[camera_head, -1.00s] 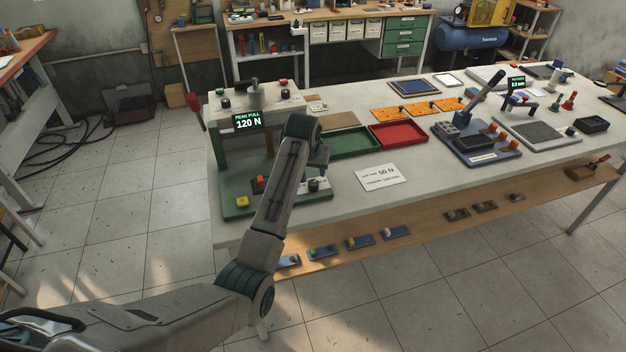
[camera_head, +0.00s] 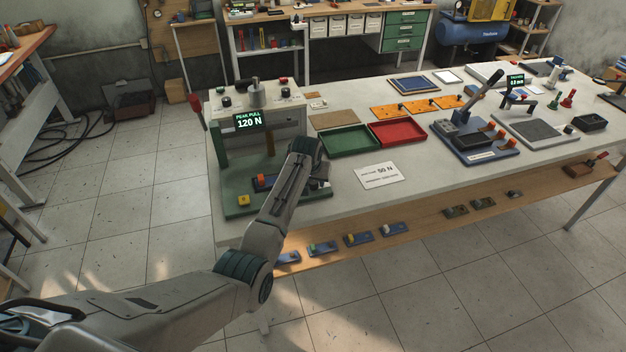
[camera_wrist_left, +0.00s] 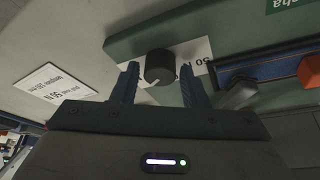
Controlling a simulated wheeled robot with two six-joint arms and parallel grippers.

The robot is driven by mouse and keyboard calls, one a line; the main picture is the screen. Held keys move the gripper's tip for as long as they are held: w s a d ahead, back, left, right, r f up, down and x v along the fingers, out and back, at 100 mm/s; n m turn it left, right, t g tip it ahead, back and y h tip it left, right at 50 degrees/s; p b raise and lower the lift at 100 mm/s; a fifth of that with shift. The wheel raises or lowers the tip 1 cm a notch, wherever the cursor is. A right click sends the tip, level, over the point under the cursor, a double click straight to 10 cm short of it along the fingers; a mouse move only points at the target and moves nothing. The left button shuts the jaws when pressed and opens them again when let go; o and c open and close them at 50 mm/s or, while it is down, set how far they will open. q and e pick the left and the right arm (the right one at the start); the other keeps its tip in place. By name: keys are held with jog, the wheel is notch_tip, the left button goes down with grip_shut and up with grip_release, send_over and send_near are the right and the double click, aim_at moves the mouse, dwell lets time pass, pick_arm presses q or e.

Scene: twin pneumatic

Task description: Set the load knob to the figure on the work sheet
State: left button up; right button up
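The load knob (camera_wrist_left: 160,67) is a black round knob with a pale mark, on a white scale plate at the edge of the green tester base (camera_wrist_left: 125,42). In the left wrist view it shows between the two fingers of my left gripper (camera_wrist_left: 160,84), which is open, with gaps on both sides. I cannot tell how far the tips reach past it. In the head view my left gripper (camera_head: 319,183) is over the front right corner of the base and hides the knob. The work sheet (camera_head: 381,175) reads 50 N. My right gripper is not in view.
The tester's display (camera_head: 248,121) reads PEAK PULL 120 N. A yellow button (camera_head: 244,200) sits on the base. A green tray (camera_head: 349,142) and a red tray (camera_head: 397,133) lie behind the work sheet.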

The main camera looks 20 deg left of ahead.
pick_arm(q)
jog(key=c, duration=0.6)
jog(key=shift+c, duration=0.2)
